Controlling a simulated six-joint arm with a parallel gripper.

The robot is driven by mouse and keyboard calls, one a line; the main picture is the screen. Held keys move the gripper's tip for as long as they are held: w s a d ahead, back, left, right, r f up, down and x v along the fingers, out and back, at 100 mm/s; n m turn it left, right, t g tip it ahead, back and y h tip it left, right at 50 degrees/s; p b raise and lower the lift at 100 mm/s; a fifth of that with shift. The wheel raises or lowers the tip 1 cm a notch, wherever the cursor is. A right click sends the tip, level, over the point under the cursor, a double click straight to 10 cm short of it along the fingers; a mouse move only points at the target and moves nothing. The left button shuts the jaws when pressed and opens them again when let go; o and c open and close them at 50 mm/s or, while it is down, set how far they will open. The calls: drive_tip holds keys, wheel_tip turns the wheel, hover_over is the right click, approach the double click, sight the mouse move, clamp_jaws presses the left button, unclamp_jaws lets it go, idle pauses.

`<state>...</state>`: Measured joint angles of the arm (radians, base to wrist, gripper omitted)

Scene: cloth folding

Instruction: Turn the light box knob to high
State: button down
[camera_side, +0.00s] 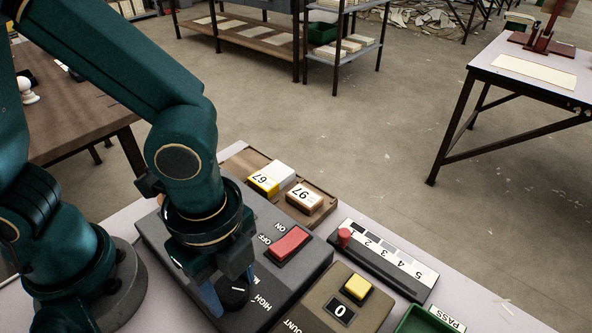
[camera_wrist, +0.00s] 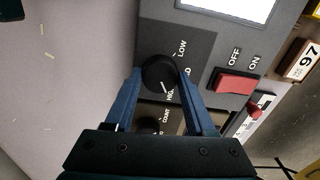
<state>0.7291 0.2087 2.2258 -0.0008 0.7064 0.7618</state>
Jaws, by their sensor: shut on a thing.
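The grey light box (camera_side: 318,258) has a round black knob (camera_side: 234,298) at its near end. In the wrist view the knob (camera_wrist: 160,72) sits between the two blue fingers of my gripper (camera_wrist: 161,76), which is shut on it from both sides. The knob's white pointer line points down toward the HIGH label (camera_wrist: 170,97). The LOW label (camera_wrist: 181,48) is clear; the middle label is partly hidden by a finger. In the side view my gripper (camera_side: 230,287) comes down over the knob.
A red OFF/ON switch (camera_side: 290,243) is on the box beside the knob. A counter with a yellow button (camera_side: 357,287), a slider with a red handle (camera_side: 345,237), a tray of numbered blocks (camera_side: 305,197) and a green bin (camera_side: 420,322) stand close by.

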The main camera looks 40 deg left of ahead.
sight(232, 288)
idle(0.3)
drive_tip(key=shift+c, duration=1.2)
unclamp_jaws()
drive_tip(key=shift+r, duration=0.1)
wheel_tip(232, 288, up, 4)
drive_tip(key=shift+f, duration=0.15)
drive_tip(key=shift+r, duration=0.65)
